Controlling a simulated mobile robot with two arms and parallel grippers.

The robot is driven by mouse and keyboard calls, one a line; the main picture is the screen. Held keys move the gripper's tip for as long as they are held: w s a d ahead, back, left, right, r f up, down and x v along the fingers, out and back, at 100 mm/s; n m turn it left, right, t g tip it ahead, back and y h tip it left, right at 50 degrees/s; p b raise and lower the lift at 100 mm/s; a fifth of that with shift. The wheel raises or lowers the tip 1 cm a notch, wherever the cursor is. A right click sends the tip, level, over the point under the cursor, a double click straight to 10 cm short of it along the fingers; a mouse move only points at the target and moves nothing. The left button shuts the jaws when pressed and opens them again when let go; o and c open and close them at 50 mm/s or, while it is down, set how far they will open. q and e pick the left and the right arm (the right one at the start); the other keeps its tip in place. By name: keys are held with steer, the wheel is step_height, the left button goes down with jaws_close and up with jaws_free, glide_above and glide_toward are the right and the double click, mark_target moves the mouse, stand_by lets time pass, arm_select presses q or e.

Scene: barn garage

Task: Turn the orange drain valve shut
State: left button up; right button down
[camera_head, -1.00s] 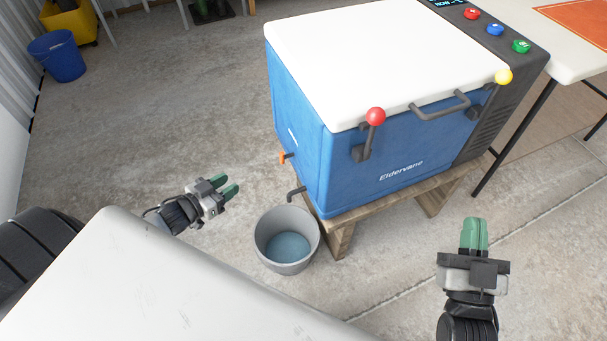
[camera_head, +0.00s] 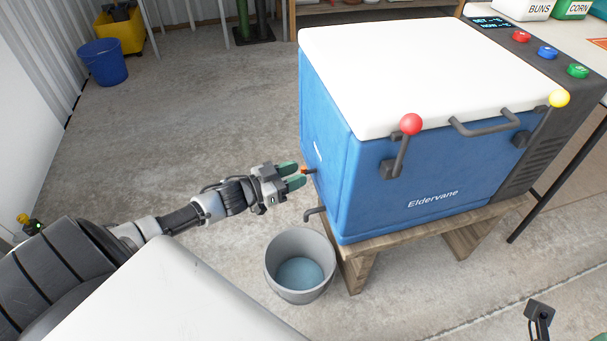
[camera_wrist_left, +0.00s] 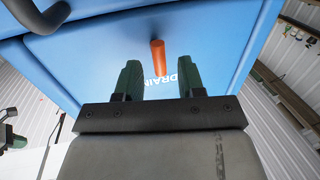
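The orange drain valve (camera_head: 305,170) sticks out of the left side of the blue cooler (camera_head: 420,180). In the left wrist view its orange handle (camera_wrist_left: 158,57) appears as a bar in front of the word "DRAIN", partly covering the lettering. My left gripper (camera_head: 294,174) is open, its green fingertips pointing at the valve and very near it. In the left wrist view the handle lies in line with the gap between the fingers (camera_wrist_left: 158,80); I cannot tell whether they touch it. Of my right gripper (camera_head: 598,337), only a green bit seems to show at the bottom right edge.
A grey bucket (camera_head: 271,270) with water stands on the floor below a dark spout (camera_head: 314,213). The cooler rests on a wooden stand (camera_head: 357,270).

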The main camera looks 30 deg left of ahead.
mark_target(310, 172)
arm_select(q)
steer(key=shift+b+x, duration=0.3)
steer(key=shift+x, duration=1.05)
steer(key=shift+c, duration=0.3)
jaws_close()
